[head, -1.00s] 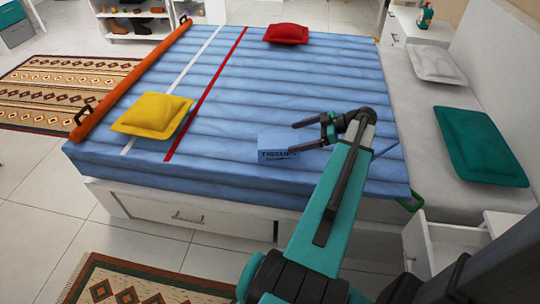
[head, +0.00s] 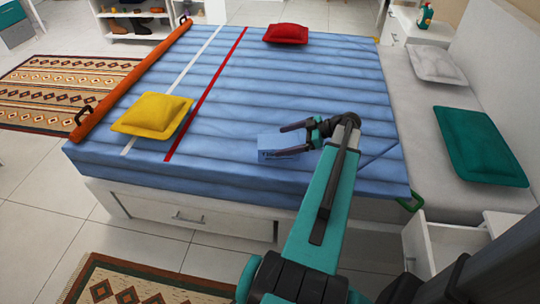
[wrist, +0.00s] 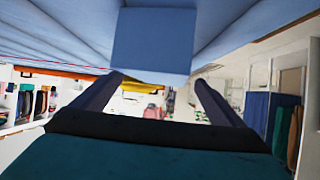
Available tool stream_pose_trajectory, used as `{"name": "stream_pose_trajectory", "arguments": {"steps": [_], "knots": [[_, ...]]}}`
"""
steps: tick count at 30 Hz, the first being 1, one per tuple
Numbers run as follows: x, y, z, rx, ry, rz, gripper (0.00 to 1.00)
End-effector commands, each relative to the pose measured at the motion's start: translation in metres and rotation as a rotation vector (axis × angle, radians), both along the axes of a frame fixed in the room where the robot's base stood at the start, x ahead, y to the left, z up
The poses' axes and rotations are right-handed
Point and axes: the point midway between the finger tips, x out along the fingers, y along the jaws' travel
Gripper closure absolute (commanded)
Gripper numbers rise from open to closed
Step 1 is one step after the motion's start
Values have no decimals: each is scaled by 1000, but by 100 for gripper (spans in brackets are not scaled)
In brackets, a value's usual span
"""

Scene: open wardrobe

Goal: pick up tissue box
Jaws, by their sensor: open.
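The blue tissue box (head: 270,145) lies on the blue-covered bed, near the middle of its front part. Its colour is close to that of the cover, and my gripper hides part of it. My gripper (head: 281,141) is open, with its two fingers pointing left at the box in the head view. In the wrist view the box (wrist: 153,40) shows as a plain blue block ahead, at the top middle. The fingers (wrist: 160,82) stand apart on either side below it, with nothing between them. I cannot tell whether a finger touches the box.
A yellow pillow (head: 152,115), a red pillow (head: 286,33) and an orange roll (head: 135,78) lie on the bed (head: 330,70). A green pillow (head: 480,147) and a white one (head: 436,64) lie at the right. An open drawer (head: 455,245) stands at the lower right.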

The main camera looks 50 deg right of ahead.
Motion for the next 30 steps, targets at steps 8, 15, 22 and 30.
{"name": "stream_pose_trajectory", "arguments": {"steps": [8,15,22,30], "knots": [[0,0,0,0,0,0,8],[0,0,0,0,0,0,8],[0,0,0,0,0,0,45],[0,0,0,1,-1,-1,58]]}}
